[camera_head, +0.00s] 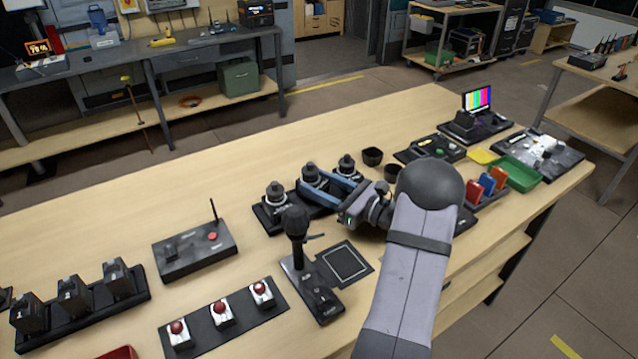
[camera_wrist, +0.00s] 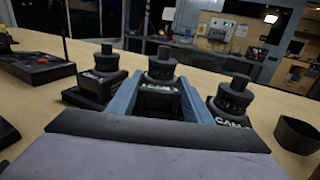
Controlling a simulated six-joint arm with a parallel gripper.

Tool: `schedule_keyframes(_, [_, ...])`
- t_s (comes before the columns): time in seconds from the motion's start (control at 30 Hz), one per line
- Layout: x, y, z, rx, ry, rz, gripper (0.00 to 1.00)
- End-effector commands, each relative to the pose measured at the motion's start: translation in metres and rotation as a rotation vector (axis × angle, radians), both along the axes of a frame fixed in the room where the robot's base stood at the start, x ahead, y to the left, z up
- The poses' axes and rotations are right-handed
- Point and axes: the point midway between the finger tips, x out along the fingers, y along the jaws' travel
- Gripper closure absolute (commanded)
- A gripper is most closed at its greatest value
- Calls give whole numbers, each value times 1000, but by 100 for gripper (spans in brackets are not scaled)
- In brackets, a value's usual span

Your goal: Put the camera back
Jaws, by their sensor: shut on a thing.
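My gripper (camera_head: 316,183) has two blue fingers, shut on the middle one of three dark cameras, the middle camera (camera_head: 311,173). In the wrist view this camera (camera_wrist: 160,66) stands upright between the fingertips, its lower part partly hidden. It is in line with the left camera (camera_head: 275,191) and the right camera (camera_head: 346,164), over a black rack (camera_head: 268,219). In the wrist view the left camera (camera_wrist: 104,62) and the right camera (camera_wrist: 234,96), marked "CAM", flank the fingers closely. I cannot tell whether the held camera rests fully in the rack.
A microphone on a stand (camera_head: 296,222) and a flat black square pad (camera_head: 345,263) are in front of the rack. A control box with an antenna (camera_head: 195,250) is to the left. The table behind the rack is clear.

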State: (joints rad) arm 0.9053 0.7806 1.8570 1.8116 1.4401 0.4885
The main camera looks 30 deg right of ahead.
Motion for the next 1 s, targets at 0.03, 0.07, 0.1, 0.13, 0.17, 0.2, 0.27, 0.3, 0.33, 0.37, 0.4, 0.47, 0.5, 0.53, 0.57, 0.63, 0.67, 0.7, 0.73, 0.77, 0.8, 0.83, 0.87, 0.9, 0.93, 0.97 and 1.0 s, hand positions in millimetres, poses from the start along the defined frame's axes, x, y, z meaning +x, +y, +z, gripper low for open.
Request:
schedule_keyframes(0.03, [0, 0, 0, -1, 0, 0, 48])
schedule_keyframes(0.07, [0, 0, 0, -1, 0, 0, 41])
schedule_keyframes(0.1, [0, 0, 0, -1, 0, 0, 36])
schedule_keyframes(0.13, [0, 0, 0, -1, 0, 0, 36])
schedule_keyframes(0.17, [0, 0, 1, -1, 0, 0, 36])
schedule_keyframes(0.2, [0, 0, 1, -1, 0, 0, 36])
schedule_keyframes(0.27, [0, 0, 1, -1, 0, 0, 36])
schedule_keyframes(0.3, [0, 0, 1, -1, 0, 0, 36])
schedule_keyframes(0.33, [0, 0, 1, -1, 0, 0, 36])
schedule_keyframes(0.37, [0, 0, 1, -1, 0, 0, 36])
schedule_keyframes(0.4, [0, 0, 2, -1, 0, 0, 36])
schedule_keyframes(0.47, [0, 0, 5, -1, -1, -1, 36])
schedule_keyframes(0.5, [0, 0, 7, -1, -2, -1, 36])
schedule_keyframes(0.53, [0, 0, 10, -1, -2, -1, 36])
schedule_keyframes(0.57, [0, 0, 12, -1, -2, -1, 36])
schedule_keyframes(0.63, [-2, -2, 15, -2, -1, -2, 36])
schedule_keyframes(0.67, [-7, -5, 12, -1, 0, -5, 36])
schedule_keyframes(0.7, [-13, -7, 11, -1, 0, -4, 36])
schedule_keyframes(0.73, [-18, -9, 11, 0, -1, -5, 36])
schedule_keyframes(0.77, [-23, -11, 11, -1, -1, -5, 36])
schedule_keyframes(0.8, [-30, -14, 11, -2, -1, -6, 36])
schedule_keyframes(0.83, [-35, -17, 11, -1, -1, -6, 36])
schedule_keyframes(0.87, [-41, -19, 11, -1, -1, -5, 36])
schedule_keyframes(0.9, [-48, -22, 10, 0, -1, -6, 36])
schedule_keyframes(0.93, [-54, -24, 10, -1, 0, -5, 36])
schedule_keyframes(0.97, [-59, -26, 11, -1, 0, -6, 36])
schedule_keyframes(1.0, [-66, -29, 11, -1, -1, -5, 36])
